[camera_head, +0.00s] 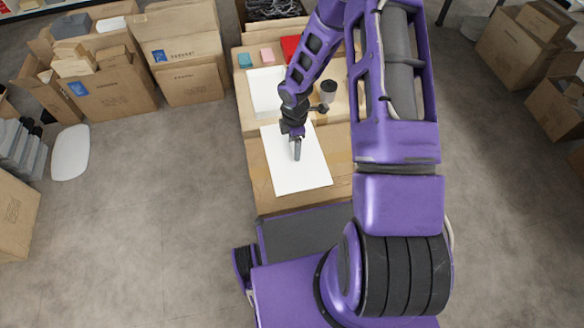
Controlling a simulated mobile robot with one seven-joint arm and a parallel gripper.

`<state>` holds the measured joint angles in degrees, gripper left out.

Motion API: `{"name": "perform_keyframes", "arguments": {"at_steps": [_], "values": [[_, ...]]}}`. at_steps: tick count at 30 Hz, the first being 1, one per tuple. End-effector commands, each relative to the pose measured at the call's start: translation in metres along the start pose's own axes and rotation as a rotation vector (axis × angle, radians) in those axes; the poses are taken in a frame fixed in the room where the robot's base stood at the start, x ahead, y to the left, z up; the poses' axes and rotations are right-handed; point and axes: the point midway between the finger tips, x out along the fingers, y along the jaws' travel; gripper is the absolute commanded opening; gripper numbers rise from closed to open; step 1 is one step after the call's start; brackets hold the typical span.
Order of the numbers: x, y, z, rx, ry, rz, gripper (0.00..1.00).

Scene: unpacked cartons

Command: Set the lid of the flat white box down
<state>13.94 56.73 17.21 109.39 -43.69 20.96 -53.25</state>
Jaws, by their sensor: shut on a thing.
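A flat white panel, the lid (304,178), is under my gripper (296,156) on the near side of the cardboard-coloured work surface (265,190). My gripper points down at the middle of the lid and is shut on it. The fingertips are small here, and I cannot tell whether the lid touches the surface or hangs just above it. A second white flat shape, seemingly the box (262,90), lies just beyond the lid. My arm hides its right part.
A dark-topped cup (328,92) stands right of my gripper. Teal (245,60), pink (267,55) and red (290,47) items lie at the back. Open cartons (110,92) stand left, more cartons (553,105) right. The floor at left is mostly clear.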

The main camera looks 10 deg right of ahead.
Motion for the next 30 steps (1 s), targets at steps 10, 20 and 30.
{"name": "perform_keyframes", "arguments": {"at_steps": [10, 20, 30], "values": [[0.030, 0.027, 0.001, -0.701, 0.001, 0.003, 0.07], [0.052, 0.050, 0.004, -1.310, -0.003, 0.005, 0.07], [0.070, 0.058, 0.006, -1.557, -0.004, 0.004, 0.07]]}}
